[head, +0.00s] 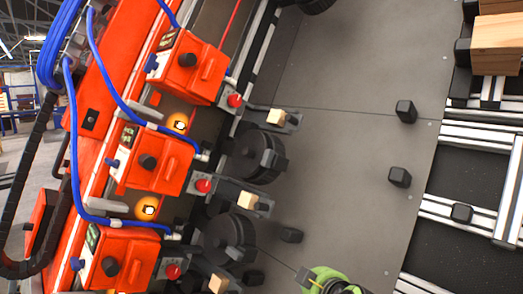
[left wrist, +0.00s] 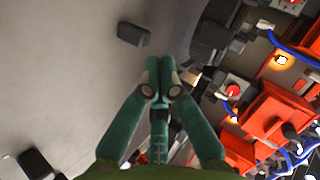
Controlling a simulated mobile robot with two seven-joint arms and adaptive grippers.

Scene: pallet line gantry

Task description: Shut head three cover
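Three orange heads stand in a slanted row in the head view: an upper one (head: 188,65), a middle one (head: 150,160) and a lower one (head: 118,260) partly cut off. Each has a dark knob and a handle-like bar on its orange front. I read no numbers, and cannot tell which is head three or whether any cover stands ajar. My left gripper (left wrist: 153,65) is empty, its green fingertips together over the grey plate. The orange heads lie to its right in the left wrist view (left wrist: 265,112). Green gripper parts show at the head view's bottom edge. My right gripper is not identifiable.
Red buttons (head: 235,100), dark spools (head: 258,155) and small wooden blocks (head: 276,117) sit right of the heads. Blue hoses (head: 75,150) loop across them. The grey plate (head: 340,95) is mostly clear, with a few black blocks (head: 405,111). Aluminium rails (head: 490,130) stand far right.

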